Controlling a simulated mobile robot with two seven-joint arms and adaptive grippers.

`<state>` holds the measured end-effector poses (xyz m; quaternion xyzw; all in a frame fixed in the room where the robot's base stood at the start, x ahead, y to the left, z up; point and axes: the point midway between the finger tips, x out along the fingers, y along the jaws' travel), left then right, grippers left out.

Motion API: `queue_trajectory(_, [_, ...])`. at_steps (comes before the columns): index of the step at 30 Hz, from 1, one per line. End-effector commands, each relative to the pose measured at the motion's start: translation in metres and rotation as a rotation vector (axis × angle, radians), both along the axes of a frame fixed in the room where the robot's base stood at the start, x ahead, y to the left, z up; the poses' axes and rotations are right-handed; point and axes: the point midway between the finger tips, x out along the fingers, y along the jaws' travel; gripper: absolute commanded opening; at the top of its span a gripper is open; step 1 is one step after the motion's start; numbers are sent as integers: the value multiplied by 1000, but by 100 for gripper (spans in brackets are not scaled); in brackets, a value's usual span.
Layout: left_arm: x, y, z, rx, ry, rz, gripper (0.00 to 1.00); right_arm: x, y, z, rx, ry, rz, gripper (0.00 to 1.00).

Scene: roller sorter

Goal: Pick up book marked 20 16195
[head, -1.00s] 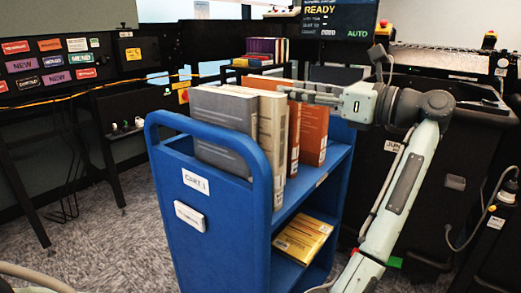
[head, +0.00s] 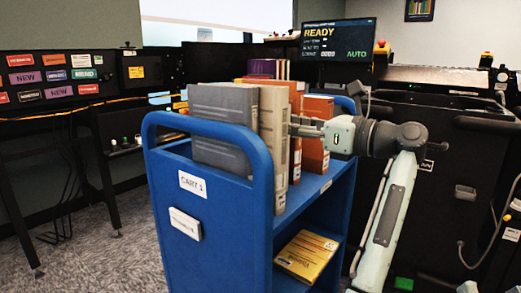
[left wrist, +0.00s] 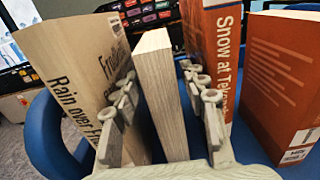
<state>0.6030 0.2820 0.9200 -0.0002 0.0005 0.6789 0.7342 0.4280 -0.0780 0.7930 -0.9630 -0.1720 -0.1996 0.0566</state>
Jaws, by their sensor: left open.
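In the head view, several books stand on the top shelf of the blue cart (head: 228,238): a grey book (head: 222,128), a beige book (head: 272,140) and orange books (head: 317,135). I cannot read the number 20 16195 on any label.
A yellow book (head: 307,256) lies on the cart's lower shelf. The cart's raised handle (head: 262,165) stands close to the books. A screen reading READY (head: 338,40) and dark machines stand behind. Carpet (head: 105,255) is clear at left.

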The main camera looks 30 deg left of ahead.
Motion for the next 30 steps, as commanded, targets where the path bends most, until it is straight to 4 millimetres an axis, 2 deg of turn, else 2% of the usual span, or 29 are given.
queue_trajectory(3, [1,21,1,3,0,3,43,0,0,-1,-2,6,0,40])
queue_trajectory(11, [3,42,0,2,-1,1,43,1,0,-2,-4,11,0,40])
queue_trajectory(18, [5,77,-3,3,0,3,43,1,1,-3,-6,17,1,40])
queue_trajectory(22, [6,86,-3,2,0,1,43,1,1,-3,-7,20,1,40])
queue_trajectory(29, [7,87,-3,1,0,0,43,1,1,-4,-7,21,1,40])
queue_trajectory(30, [6,87,-3,1,0,0,38,1,1,-4,-7,21,1,40])
